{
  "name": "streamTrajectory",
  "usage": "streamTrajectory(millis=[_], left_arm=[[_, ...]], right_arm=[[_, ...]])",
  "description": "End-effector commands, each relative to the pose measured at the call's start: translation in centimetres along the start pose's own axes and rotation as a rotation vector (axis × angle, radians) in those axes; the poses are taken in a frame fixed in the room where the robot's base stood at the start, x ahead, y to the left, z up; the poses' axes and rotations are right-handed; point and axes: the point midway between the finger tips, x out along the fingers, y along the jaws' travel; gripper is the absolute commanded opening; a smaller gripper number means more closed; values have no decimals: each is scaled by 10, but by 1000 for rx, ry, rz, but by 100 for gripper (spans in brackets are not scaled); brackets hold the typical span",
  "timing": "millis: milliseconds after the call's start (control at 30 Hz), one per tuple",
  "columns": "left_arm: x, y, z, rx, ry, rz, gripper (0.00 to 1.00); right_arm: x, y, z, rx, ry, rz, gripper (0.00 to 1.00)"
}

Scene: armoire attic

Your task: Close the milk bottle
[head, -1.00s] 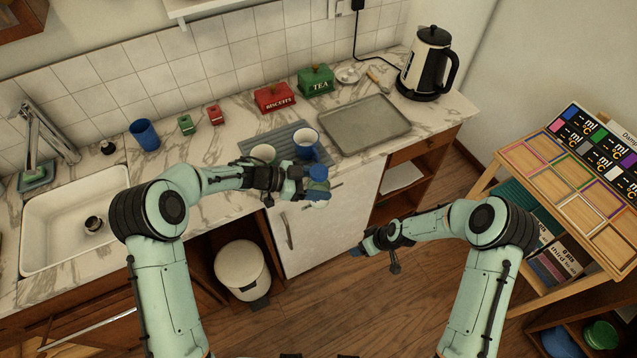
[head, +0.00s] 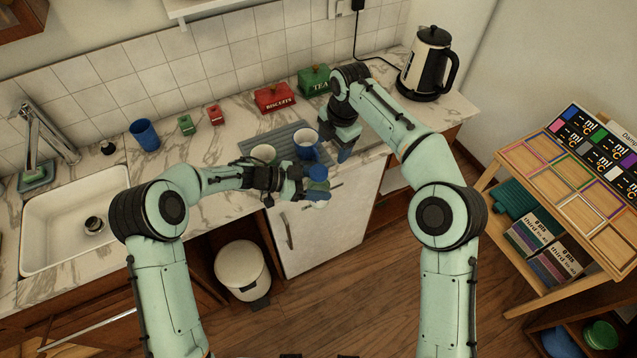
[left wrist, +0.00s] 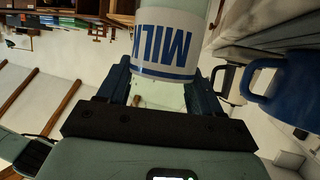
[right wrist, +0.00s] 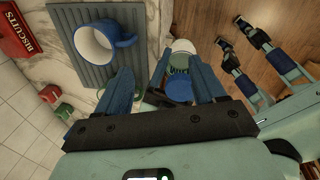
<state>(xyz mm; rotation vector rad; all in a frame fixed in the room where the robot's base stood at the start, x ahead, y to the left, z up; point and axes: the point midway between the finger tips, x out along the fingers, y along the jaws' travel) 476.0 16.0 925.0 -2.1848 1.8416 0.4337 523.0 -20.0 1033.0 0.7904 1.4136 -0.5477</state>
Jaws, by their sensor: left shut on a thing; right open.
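The milk bottle (head: 318,185) is in my left gripper (head: 312,193), which is shut on its body just in front of the counter edge. Its white label with blue "MILK" lettering (left wrist: 168,48) fills the space between the fingers in the left wrist view. A blue lid (head: 317,172) shows at the bottle's top; in the right wrist view the lid (right wrist: 179,88) covers the mouth. I cannot tell how tightly it sits. My right gripper (head: 345,150) is open beside and above the bottle, with the lid between its fingers (right wrist: 160,72), nearer the right one; they appear apart from it.
A red biscuits tin (head: 273,97), green tea tin (head: 313,80) and kettle (head: 427,65) stand farther back. Open floor lies below.

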Motion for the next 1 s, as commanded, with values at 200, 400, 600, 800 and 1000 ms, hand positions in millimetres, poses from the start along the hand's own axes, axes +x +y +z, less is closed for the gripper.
streamTrajectory(millis=[200, 400, 600, 800, 1000], left_arm=[[0, 0, -1, 1, 2, 0, 0], [0, 0, -1, 1, 2, 0, 0], [0, 0, -1, 1, 2, 0, 0], [0, 0, -1, 1, 2, 0, 0], [0, 0, -1, 1, 2, 0, 0]], right_arm=[[-37, -2, -49, -158, -8, -124, 69], [-46, -6, -59, -192, -10, -161, 69], [-46, -6, -59, -191, -10, -161, 69], [-38, -7, -58, -191, -9, -163, 69], [-10, -12, -57, -190, -9, -164, 69]])
